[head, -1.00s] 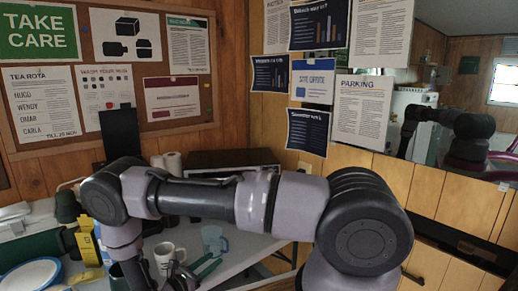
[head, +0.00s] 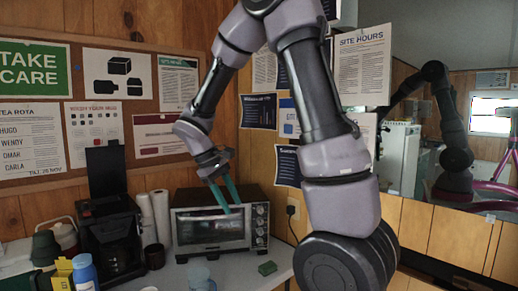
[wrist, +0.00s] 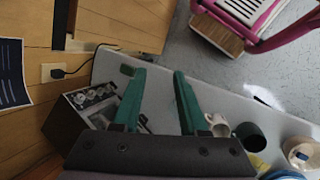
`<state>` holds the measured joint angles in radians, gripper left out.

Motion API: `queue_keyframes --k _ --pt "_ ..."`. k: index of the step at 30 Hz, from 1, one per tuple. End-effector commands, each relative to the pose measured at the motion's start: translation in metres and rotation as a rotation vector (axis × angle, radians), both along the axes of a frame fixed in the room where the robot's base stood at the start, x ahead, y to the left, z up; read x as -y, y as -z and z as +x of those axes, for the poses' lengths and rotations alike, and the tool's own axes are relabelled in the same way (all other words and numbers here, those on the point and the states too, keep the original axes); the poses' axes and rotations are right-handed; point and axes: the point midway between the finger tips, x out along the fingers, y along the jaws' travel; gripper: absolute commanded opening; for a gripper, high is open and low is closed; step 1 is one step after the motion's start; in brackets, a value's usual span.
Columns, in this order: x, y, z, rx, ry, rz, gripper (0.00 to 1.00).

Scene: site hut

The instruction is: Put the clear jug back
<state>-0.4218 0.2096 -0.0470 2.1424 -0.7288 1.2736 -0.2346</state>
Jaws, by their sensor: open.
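The clear jug (head: 199,279) is a bluish see-through shape on the white counter at the bottom edge of the head view, partly cut off by the frame. I cannot make it out in the wrist view. My gripper (head: 227,194) is raised in front of the toaster oven, well above the counter and apart from the jug. Its two green fingers also show in the wrist view (wrist: 158,98), spread apart with nothing between them.
A toaster oven (head: 210,230) stands against the wall, with paper rolls (head: 155,215) and a black coffee machine (head: 108,225) to its left. A white mug (wrist: 217,125) and dark cup (wrist: 250,136) show in the wrist view.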

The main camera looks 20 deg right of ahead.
Motion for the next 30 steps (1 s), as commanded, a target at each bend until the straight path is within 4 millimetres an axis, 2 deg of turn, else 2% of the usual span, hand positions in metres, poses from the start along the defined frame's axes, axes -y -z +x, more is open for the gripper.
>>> queue_keyframes --k 1,6,15,21,30 --pt "0.007 -0.019 -0.009 0.054 0.060 0.060 0.42" --pt "0.019 -0.067 -0.040 0.227 0.258 0.255 0.42" --pt "0.032 -0.136 -0.096 0.561 0.570 0.576 0.42" --pt "0.034 -0.161 -0.122 0.724 0.696 0.717 0.42" --pt "0.033 -0.168 -0.129 0.775 0.736 0.765 0.42"
